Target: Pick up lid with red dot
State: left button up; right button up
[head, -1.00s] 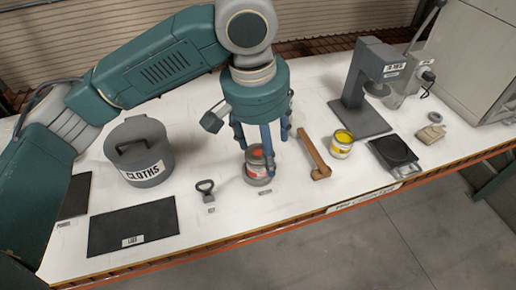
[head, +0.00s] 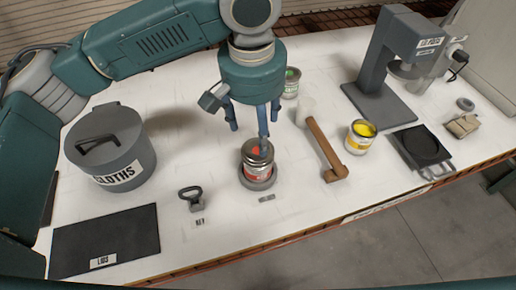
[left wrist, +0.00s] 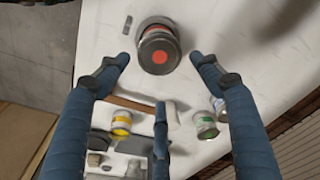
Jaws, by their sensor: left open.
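The lid with the red dot (head: 257,152) sits on top of a tin (head: 258,170) that stands in a round grey holder near the table's front edge. In the left wrist view the lid (left wrist: 159,52) shows its red dot facing the camera, beyond and between the fingertips. My left gripper (head: 252,125) is open and empty, with its fingers pointing down just above and behind the lid. Its spread blue fingers also show in the left wrist view (left wrist: 160,75). Whether a finger touches the lid cannot be told from the head view. My right gripper is not in view.
A key tool (head: 192,198), a dark lids mat (head: 105,240) and a grey cloths bin (head: 112,150) are to the left. A mallet (head: 325,150), a yellow tin (head: 361,137), a green tin (head: 291,83), a grey press (head: 385,70) and a scale (head: 420,147) are to the right.

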aim_at(258, 151)
pick_arm(q)
jog(key=shift+s+f, duration=0.2)
jog(key=shift+f, duration=0.9)
jog(key=f+p, duration=0.1)
jog(key=f, duration=0.1)
jog(key=w+f+p, duration=0.1)
jog(key=f, duration=0.2)
jog(key=shift+d+f, duration=0.1)
jog(key=shift+f, duration=0.05)
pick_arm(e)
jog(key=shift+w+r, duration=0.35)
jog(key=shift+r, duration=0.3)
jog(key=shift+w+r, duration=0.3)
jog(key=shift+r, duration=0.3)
pick_arm(q)
jog(key=c, duration=0.4)
